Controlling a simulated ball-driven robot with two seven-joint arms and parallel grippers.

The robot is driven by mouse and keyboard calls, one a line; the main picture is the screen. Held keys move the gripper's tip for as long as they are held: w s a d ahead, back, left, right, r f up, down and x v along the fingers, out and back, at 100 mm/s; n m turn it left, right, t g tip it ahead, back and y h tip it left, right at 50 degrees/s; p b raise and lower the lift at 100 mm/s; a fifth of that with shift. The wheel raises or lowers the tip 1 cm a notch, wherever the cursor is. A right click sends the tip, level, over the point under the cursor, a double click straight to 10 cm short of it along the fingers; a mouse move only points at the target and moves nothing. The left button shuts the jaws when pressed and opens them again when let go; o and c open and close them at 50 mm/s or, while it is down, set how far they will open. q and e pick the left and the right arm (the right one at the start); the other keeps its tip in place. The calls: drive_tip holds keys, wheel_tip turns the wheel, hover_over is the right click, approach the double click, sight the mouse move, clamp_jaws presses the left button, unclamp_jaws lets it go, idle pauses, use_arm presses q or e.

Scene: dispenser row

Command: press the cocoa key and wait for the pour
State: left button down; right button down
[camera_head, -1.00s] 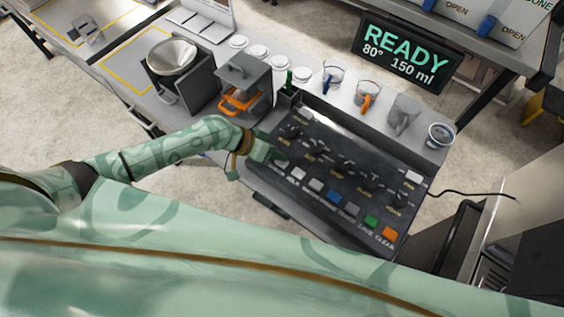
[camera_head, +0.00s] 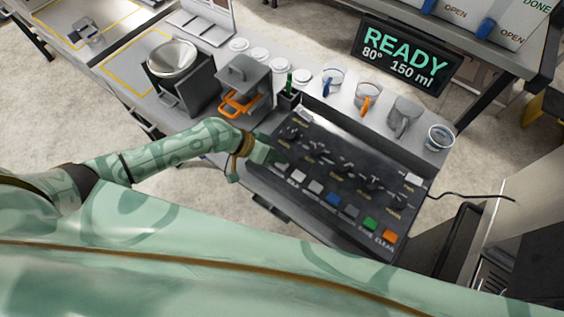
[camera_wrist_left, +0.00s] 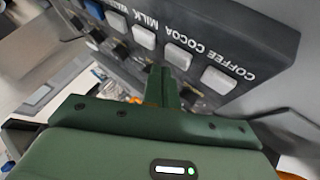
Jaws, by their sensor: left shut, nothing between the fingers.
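The dark key panel (camera_head: 345,170) carries a row of keys along its front edge. My left gripper (camera_head: 270,157) is shut and empty at the left end of that row, and hides part of it. In the left wrist view its closed fingers (camera_wrist_left: 168,80) are by the lower edge of the white cocoa key (camera_wrist_left: 179,57); I cannot tell whether they touch it. The white coffee key (camera_wrist_left: 218,80) is on one side, the milk key (camera_wrist_left: 145,37) on the other. The display (camera_head: 405,55) reads READY, 80°, 150 ml. My right gripper is out of view.
Behind the panel stand a blue-handled cup (camera_head: 332,80), an orange-handled cup (camera_head: 367,98), a grey cup (camera_head: 403,117) and a round container (camera_head: 439,137). A grey machine with an orange handle (camera_head: 240,104) is left of the panel. Other keys include green (camera_head: 370,223) and orange (camera_head: 390,236).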

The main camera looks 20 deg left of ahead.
sight(278, 165)
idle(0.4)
use_arm(q)
drive_tip(key=shift+f, duration=0.15)
idle(0.4)
drive_tip(key=shift+f+b, duration=0.3)
drive_tip(key=shift+b, duration=0.05)
drive_tip(key=shift+f+b, duration=0.45)
idle(0.5)
idle(0.3)
drive_tip(key=shift+r+p, duration=0.85)
drive_tip(key=shift+r, duration=0.05)
drive_tip(key=shift+r, duration=0.1)
wheel_tip(278, 165, up, 5)
drive_tip(key=p, duration=0.4)
drive_tip(key=shift+p, duration=0.35)
